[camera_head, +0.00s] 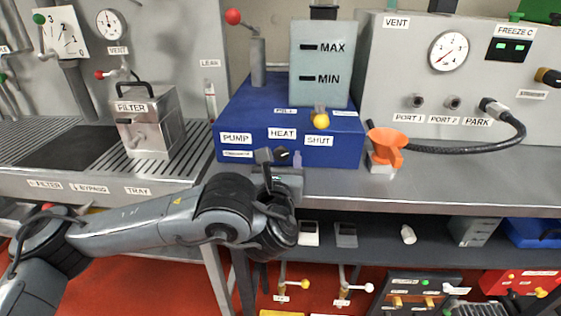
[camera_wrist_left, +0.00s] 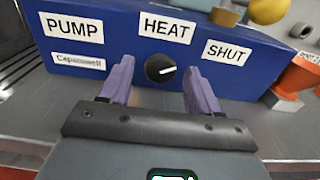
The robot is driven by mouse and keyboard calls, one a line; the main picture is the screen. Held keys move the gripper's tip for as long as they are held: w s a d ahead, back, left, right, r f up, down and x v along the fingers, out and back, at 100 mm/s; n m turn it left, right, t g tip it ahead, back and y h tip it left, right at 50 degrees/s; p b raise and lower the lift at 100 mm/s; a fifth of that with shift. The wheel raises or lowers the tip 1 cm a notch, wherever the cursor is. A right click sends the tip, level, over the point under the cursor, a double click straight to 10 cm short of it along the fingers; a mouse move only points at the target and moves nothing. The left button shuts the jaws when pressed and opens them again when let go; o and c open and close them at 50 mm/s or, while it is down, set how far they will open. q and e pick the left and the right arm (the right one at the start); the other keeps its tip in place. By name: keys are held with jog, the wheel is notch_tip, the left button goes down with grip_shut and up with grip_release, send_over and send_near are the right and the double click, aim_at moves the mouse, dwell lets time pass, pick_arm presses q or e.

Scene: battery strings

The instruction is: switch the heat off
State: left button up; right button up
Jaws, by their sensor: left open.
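The heat knob (camera_wrist_left: 160,69) is a small black dial with a white pointer line on the front of the blue unit (camera_wrist_left: 104,20). It sits below the HEAT label (camera_wrist_left: 166,29); its pointer lies nearly level, tilted slightly up to the right. In the head view the knob (camera_head: 282,153) shows just above my gripper. My left gripper (camera_wrist_left: 158,88) is open, its two purple-grey fingers on either side of the knob in the wrist picture. I cannot tell whether they touch it. In the head view my left gripper (camera_head: 281,160) is at the blue unit's front. My right gripper is not in view.
PUMP (camera_head: 237,139) and SHUT (camera_head: 318,141) labels flank the knob. A yellow ball knob (camera_head: 321,122) stands on the unit's ledge. A metal filter box (camera_head: 148,125) stands left.

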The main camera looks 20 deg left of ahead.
pick_arm(q)
jog(key=c, duration=1)
jog(key=n+b, duration=0.2)
jog(key=shift+f+n, duration=0.25)
jog(key=shift+n, duration=0.05)
jog(key=n+b, duration=0.6)
jog(key=n, duration=0.1)
jog(key=shift+r+n, duration=0.1)
jog(key=shift+n, duration=0.2)
jog(key=shift+d+r+n+b, duration=0.15)
jog(key=shift+n+b, duration=0.3)
jog(key=shift+n, duration=0.45)
